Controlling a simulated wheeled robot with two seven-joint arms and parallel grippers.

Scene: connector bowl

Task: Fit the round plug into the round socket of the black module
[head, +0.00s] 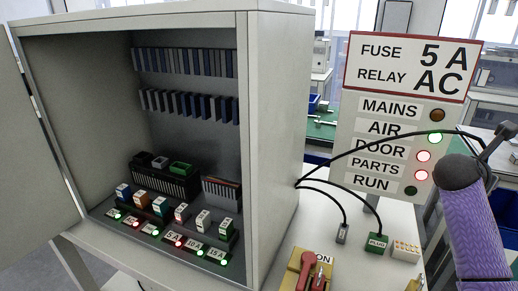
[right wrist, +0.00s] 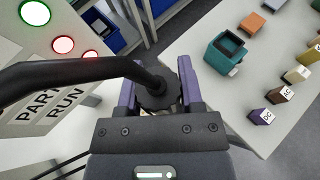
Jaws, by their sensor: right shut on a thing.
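My right gripper (head: 496,140) is raised at the right edge of the head view. In the right wrist view its two purple fingers (right wrist: 157,92) are shut on a round black plug (right wrist: 157,96) with a thick black cable (right wrist: 75,72) running left from it. In the head view that cable (head: 380,138) arches from the cabinet's side up to the gripper, well above the table. The plug's mating end is hidden. I cannot pick out the black module or its round socket with certainty. My left gripper is not in view.
The open cabinet (head: 272,120) holds fuses, relays and lit switches. On the table are a green plug (head: 377,243), a grey plug (head: 342,233), a pale holed block (head: 405,251) and a red-handled switch (head: 308,268). A sign panel (head: 390,150) stands behind. A teal box (right wrist: 224,54) sits on another table.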

